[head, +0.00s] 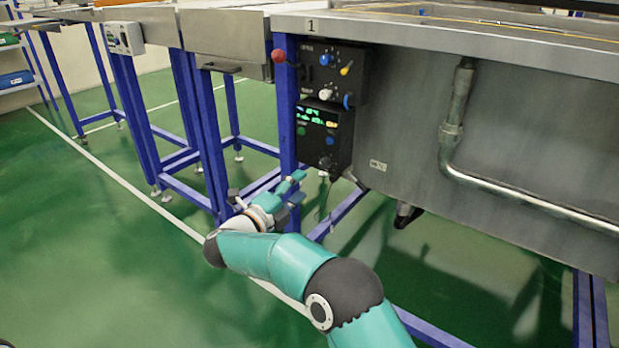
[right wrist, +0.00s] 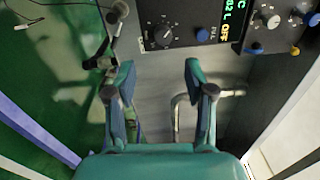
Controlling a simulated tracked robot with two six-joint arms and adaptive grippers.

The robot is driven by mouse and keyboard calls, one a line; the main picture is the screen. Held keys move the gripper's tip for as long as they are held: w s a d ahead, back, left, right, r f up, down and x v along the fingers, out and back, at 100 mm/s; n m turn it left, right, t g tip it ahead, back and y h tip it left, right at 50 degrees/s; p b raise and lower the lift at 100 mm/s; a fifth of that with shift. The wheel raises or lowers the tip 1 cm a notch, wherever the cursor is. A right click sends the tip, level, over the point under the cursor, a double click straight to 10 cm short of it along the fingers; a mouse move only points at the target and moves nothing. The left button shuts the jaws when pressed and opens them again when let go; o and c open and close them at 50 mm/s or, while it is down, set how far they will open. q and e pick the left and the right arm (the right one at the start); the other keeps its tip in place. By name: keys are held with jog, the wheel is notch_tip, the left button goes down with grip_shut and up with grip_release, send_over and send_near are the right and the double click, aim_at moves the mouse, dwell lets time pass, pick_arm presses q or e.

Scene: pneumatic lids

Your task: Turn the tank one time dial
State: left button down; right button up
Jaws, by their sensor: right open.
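Tank one (head: 400,110) is a steel tank marked "1" on its rim. On its left end sits a lower black control panel (head: 312,143) with a green display. A black dial (right wrist: 166,34) with scale marks around it shows on that panel in the right wrist view; it seems to be the time dial, though I cannot read its label. In the head view the dial (head: 325,163) is small and dark. My right gripper (head: 296,187) is open and empty, below and left of the panel. In the right wrist view its fingers (right wrist: 159,75) are apart, with the dial beyond them. My left gripper is not in view.
An upper panel (head: 350,75) carries several knobs, including a white knob (head: 325,94), and a red ball (head: 279,56) is beside it. A blue frame leg (head: 287,120) stands left of the panels. A pipe (head: 450,130) runs along the tank. Green floor (head: 120,270) is open at left.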

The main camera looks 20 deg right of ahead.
jog(key=shift+v, duration=1.35)
